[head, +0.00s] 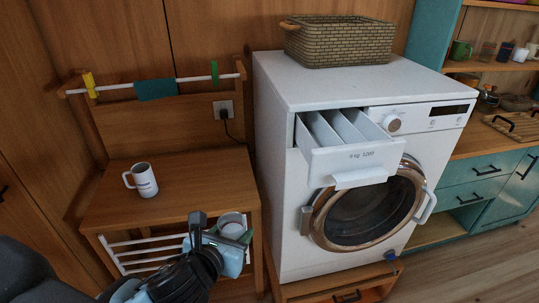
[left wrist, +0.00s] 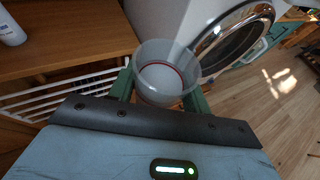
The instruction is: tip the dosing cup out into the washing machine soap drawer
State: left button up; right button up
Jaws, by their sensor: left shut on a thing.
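The dosing cup (head: 233,225) is a small clear cup. My left gripper (head: 230,238) is shut on it, in front of the wooden bench and to the left of the washing machine (head: 278,185). In the left wrist view the cup (left wrist: 165,58) stands between the two green fingers, its open mouth facing the camera, with a reddish ring inside; I cannot tell what fills it. The soap drawer (head: 348,158) is pulled out at the machine's upper left, its long compartments open at the top. The cup is lower than the drawer and apart from it. My right gripper is not in view.
A white mug (head: 141,179) stands on the wooden bench (head: 195,178). A woven basket (head: 338,45) sits on the machine top. The round door (head: 365,210) sits below the drawer. A rail with a teal cloth (head: 156,90) is behind the bench. Floor is clear at the right.

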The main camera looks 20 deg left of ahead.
aim_at(342, 149)
jog(key=i+j+z, duration=0.1)
jog(key=i+z, duration=0.25)
jog(key=i+j+z, duration=0.15)
jog(key=z, duration=0.2)
